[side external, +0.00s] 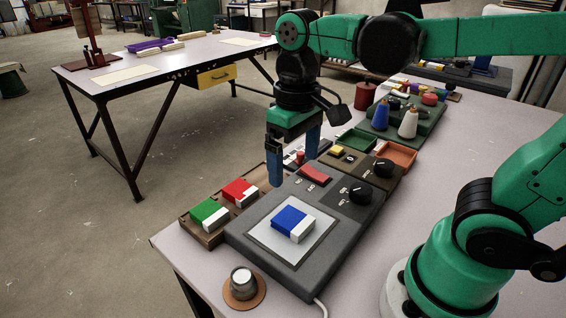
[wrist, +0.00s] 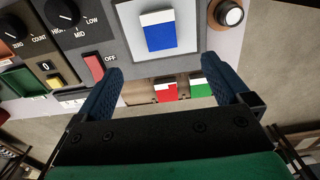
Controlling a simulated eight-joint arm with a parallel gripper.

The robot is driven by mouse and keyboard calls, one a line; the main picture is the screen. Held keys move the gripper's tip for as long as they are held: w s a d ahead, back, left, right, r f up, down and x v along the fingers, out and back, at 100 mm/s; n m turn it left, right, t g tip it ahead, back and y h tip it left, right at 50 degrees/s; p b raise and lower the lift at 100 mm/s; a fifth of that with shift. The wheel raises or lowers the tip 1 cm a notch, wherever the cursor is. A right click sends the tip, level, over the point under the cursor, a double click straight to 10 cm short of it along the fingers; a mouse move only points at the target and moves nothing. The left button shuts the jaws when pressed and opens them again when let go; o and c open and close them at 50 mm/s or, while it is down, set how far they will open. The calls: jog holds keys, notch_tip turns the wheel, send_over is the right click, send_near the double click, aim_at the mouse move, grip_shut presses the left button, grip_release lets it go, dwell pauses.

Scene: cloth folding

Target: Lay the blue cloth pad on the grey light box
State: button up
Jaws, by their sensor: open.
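The blue cloth pad (side external: 292,223), with a white end, lies on the pale panel of the grey light box (side external: 262,237) in the side view. In the wrist view the blue pad (wrist: 159,34) also rests within the light panel (wrist: 188,50). My gripper (side external: 291,178) is above the far-left edge of the light box, apart from the pad. In the wrist view its two blue fingers (wrist: 168,88) are spread wide with nothing between them touching. It is open and empty.
A wooden tray (side external: 187,225) left of the box holds a green pad (side external: 208,213) and a red pad (side external: 238,191). A metal-topped knob (side external: 241,280) stands near the front edge. Dials, a red switch (side external: 316,174) and bottles (side external: 408,124) lie behind and right.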

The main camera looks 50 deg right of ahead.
jog(key=t, duration=0.2)
jog(key=w+d+f+t, duration=0.1)
jog(key=t, duration=0.1)
jog(key=d+f+t, duration=0.1)
jog(key=t, duration=0.2)
jog(key=shift+w+f, duration=0.25)
jog(key=shift+w, duration=0.1)
